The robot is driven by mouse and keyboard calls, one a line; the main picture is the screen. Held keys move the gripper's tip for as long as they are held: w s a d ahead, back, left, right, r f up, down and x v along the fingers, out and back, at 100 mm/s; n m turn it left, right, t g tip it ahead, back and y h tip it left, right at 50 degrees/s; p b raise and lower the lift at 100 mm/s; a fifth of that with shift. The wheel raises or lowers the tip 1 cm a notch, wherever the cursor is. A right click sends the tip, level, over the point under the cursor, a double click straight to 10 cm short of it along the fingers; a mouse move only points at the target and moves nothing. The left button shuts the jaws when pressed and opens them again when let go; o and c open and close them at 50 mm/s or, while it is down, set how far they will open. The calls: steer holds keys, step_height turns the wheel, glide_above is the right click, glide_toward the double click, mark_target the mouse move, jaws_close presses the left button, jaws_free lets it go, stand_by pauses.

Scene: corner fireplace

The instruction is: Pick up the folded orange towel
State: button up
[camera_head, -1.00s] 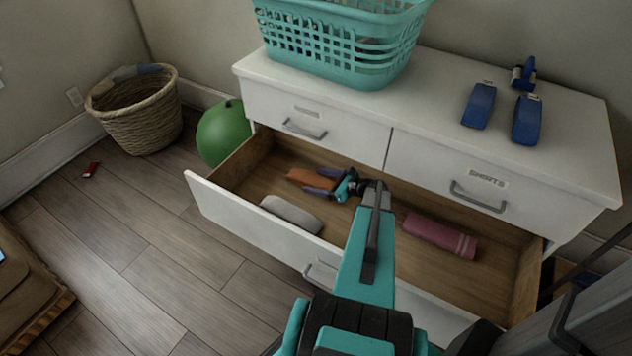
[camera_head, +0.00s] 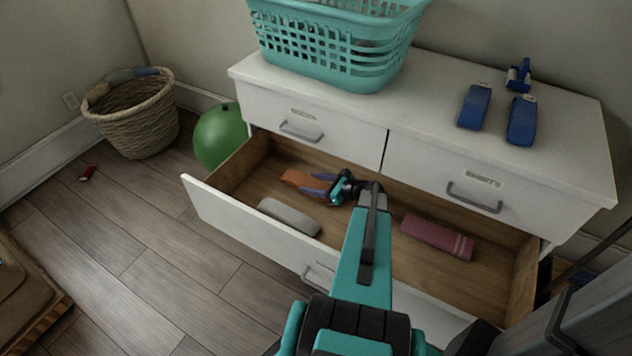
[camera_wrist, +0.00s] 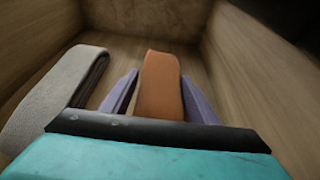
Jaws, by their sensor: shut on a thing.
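The folded orange towel (camera_head: 298,180) lies in the open lower drawer, towards its left end. In the wrist view the orange towel (camera_wrist: 160,84) sits between the two purple fingers of my gripper (camera_wrist: 158,92). In the head view my gripper (camera_head: 314,186) reaches into the drawer from the right, its fingers at the towel's near end. The gripper is shut on the towel. The towel still appears low in the drawer; whether it touches the drawer floor cannot be told. Part of it is hidden by the fingers.
A grey folded cloth (camera_head: 289,217) lies in the drawer near its front, also in the wrist view (camera_wrist: 50,95). A pink towel (camera_head: 437,236) lies to the right. The drawer front (camera_head: 240,232) and the dresser top (camera_head: 430,95) bound the space. A green ball (camera_head: 219,137) stands left.

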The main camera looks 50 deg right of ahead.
steer(key=s+a+r, duration=0.1)
steer(key=a+r, duration=0.1)
steer(key=a, duration=0.2)
steer(key=s+a+r, duration=0.1)
steer(key=a+r, duration=0.1)
steer(key=a, duration=0.2)
steer(key=s+a+r, duration=0.1)
steer(key=a+r, duration=0.1)
steer(key=a, duration=0.2)
steer(key=shift+r+p, duration=0.2)
steer(key=shift+p, duration=0.15)
stand_by(0.5)
steer(key=shift+r, duration=0.1)
